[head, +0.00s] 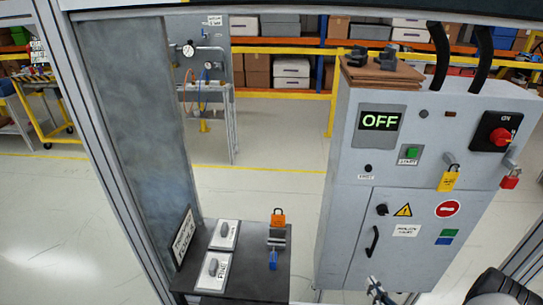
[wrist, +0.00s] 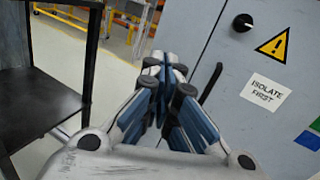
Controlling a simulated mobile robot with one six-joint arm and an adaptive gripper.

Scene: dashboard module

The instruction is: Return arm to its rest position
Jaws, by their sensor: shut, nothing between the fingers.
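My gripper (wrist: 165,80) is shut and empty in the wrist view, its blue-padded fingers together in front of the grey cabinet's lower door. In the head view my gripper (head: 374,284) shows at the bottom edge, in front of the lower part of the cabinet (head: 340,200). Most of my arm is out of view there, with a dark part of it at the lower right. I cannot tell how far the fingers are from the door, and no contact shows.
The cabinet has an OFF display (head: 380,121), a red rotary switch (head: 499,136), a yellow padlock (head: 448,180), a red padlock (head: 510,179) and a black door handle (head: 373,240). Open floor lies behind.

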